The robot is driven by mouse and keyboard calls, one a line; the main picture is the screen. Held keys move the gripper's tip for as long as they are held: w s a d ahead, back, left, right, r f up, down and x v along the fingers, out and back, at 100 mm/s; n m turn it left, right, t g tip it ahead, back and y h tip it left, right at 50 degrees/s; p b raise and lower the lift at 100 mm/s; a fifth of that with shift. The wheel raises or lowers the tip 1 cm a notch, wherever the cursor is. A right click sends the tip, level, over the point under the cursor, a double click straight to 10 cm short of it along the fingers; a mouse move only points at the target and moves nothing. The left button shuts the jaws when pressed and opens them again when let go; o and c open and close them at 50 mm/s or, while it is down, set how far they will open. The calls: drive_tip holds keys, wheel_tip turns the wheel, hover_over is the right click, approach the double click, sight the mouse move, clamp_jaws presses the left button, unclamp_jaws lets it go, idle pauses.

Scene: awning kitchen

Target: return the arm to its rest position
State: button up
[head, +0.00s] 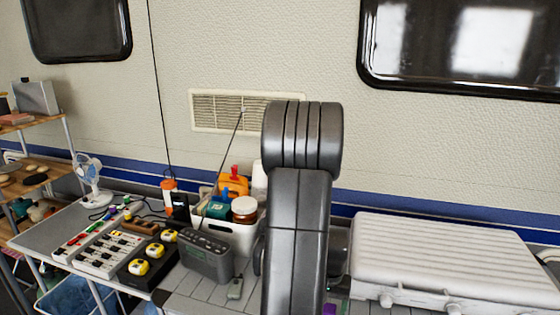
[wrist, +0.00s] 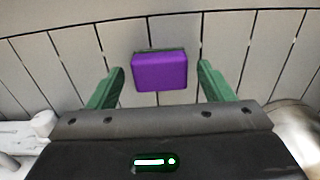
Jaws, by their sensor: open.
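My arm stands upright in the middle of the head view, a dark grey column of links that hides part of the table. My gripper (wrist: 160,85) shows in the wrist view with its two green fingers spread wide apart. A purple block (wrist: 159,71) lies on the slatted tabletop (wrist: 225,35), seen between the fingers and beyond them. I cannot tell its distance from the fingertips; neither finger touches it. In the head view a small part of the purple block (head: 329,309) shows at the bottom edge, right of my arm.
A large white ribbed case (head: 440,255) stands right of my arm. A grey radio (head: 206,258) and a white bin (head: 238,236) of bottles stand left. Further left are power strips (head: 110,250), a small fan (head: 90,178) and a shelf (head: 40,180). The caravan wall rises behind.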

drive_tip(key=shift+f+b, duration=0.3)
drive_tip(key=shift+f, duration=0.4)
drive_tip(key=shift+w+r+p, duration=0.1)
drive_tip(key=shift+r+p, duration=0.2)
drive_tip(key=shift+r, duration=0.9)
